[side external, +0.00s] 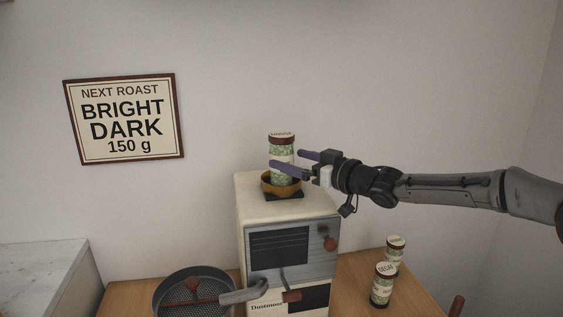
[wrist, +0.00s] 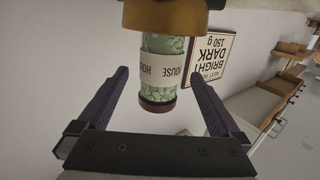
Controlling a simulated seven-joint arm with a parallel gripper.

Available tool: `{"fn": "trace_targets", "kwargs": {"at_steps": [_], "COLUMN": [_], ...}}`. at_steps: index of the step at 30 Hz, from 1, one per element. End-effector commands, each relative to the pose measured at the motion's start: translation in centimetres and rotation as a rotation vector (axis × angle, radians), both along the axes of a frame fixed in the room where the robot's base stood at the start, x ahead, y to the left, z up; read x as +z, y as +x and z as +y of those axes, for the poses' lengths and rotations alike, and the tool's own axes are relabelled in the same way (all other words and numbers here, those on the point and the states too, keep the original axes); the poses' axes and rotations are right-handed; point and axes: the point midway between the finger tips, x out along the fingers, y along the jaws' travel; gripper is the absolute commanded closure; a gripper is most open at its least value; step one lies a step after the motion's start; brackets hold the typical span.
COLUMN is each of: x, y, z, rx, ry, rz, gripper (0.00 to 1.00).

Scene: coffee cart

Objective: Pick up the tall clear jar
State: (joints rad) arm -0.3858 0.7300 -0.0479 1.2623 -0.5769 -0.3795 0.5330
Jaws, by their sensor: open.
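The tall clear jar (side external: 282,160) has a brown lid, a pale label and green contents. It stands upright in a tan bowl (side external: 267,185) on top of the cream machine. In the wrist view the jar (wrist: 161,90) appears upside down, its label reads HOUSE, and the bowl (wrist: 165,17) shows at the top. In the wrist view my gripper (wrist: 160,78) has a finger on each side of the jar, with gaps on both sides. The bowl hides the jar's base.
The bowl rests on a dark plate (side external: 290,196) on the cream machine (side external: 260,215). A perforated pan (side external: 190,290) stands at its left. Two similar jars, one labelled DECAF (side external: 382,290), the other behind it (side external: 396,246), stand on the wooden counter (side external: 350,275). A sign (side external: 125,118) hangs on the wall.

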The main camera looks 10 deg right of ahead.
Motion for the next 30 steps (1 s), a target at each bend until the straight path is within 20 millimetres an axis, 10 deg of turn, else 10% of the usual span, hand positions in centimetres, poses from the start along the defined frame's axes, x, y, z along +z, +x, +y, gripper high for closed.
{"fn": "trace_targets", "kwargs": {"at_steps": [16,30], "x": [-0.1,-0.1], "y": [2.0,2.0], "z": [1.4,1.4], "rx": [-0.001,-0.001], "ry": [0.000,0.000], "rz": [0.000,0.000], "gripper": [0.00,0.85]}}
